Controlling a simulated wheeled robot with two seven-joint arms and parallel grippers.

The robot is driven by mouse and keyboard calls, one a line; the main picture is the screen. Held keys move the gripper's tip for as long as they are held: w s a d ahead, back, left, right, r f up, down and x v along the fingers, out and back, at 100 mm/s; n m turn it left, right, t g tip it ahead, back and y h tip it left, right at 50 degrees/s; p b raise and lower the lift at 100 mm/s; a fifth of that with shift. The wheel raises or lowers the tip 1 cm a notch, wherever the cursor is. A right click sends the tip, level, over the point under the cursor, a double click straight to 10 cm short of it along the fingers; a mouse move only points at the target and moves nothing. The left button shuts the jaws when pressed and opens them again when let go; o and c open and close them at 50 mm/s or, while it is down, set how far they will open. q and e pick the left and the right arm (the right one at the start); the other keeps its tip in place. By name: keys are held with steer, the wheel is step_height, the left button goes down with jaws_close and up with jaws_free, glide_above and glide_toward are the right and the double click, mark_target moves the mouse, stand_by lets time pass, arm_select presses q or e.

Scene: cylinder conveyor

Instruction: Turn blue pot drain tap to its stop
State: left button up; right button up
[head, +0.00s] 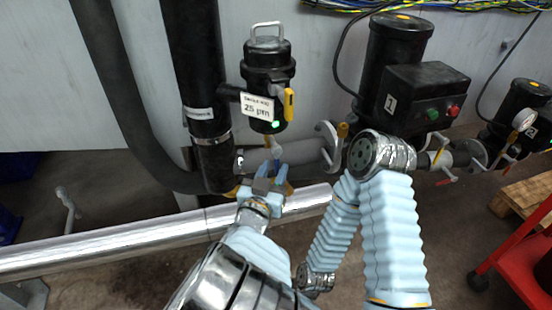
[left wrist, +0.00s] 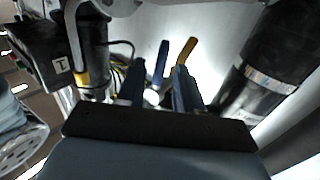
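A black filter pot (head: 267,70) with a chrome handle on top hangs beside a thick black pipe. Below it is the small drain tap (head: 276,150), whose lever looks blue; in the left wrist view a blue lever (left wrist: 161,62) stands between and beyond the fingertips. My left gripper (head: 271,172) is just below the tap, pointing up at it. In the left wrist view the blue fingers (left wrist: 160,85) are apart, with a gap between them. I cannot tell whether either finger touches the lever. My right gripper is not in view.
A yellow handle (head: 289,104) sits on the pot's side and also shows in the left wrist view (left wrist: 187,50). A shiny lagged pipe (head: 130,236) runs in front, near my left wrist. A black pump (head: 398,50) marked 1 stands to the right. A red cart (head: 520,255) is at far right.

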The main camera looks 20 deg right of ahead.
mark_target(276, 167)
arm_select(q)
steer(key=shift+x, duration=1.55)
steer(key=shift+a, duration=0.1)
jaws_close()
